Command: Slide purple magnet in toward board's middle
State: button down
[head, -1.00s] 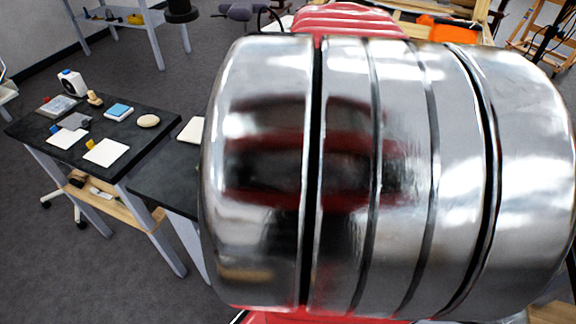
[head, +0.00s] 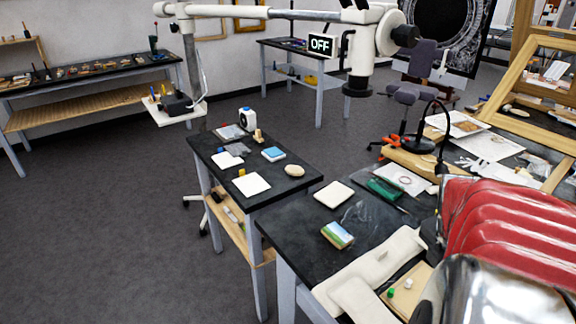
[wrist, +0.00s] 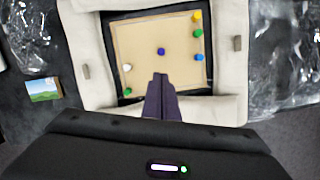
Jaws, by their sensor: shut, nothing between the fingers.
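The tan board (wrist: 138,38) lies flat in the middle of the wrist view, and a corner of it shows low in the head view (head: 401,300). The purple magnet (wrist: 161,51) sits near the board's middle. My gripper (wrist: 160,77) is shut and empty, its dark fingertips over the board's near part, just below the purple magnet in the picture. A small gap shows between tips and magnet; their height above the board is unclear. My arm hides most of the board in the head view.
On the board, yellow (wrist: 196,16), green (wrist: 197,33) and blue (wrist: 199,57) magnets line the right edge. A white magnet (wrist: 127,67) and another green one (wrist: 127,91) are at left. Pale padded cushions (wrist: 88,60) surround the board. A small landscape-painted block (wrist: 43,89) lies left.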

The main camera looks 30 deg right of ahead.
jog(key=shift+d+n, duration=0.1)
jog(key=shift+n, duration=0.6)
jog(key=x, duration=1)
jog(key=shift+d, duration=1.15)
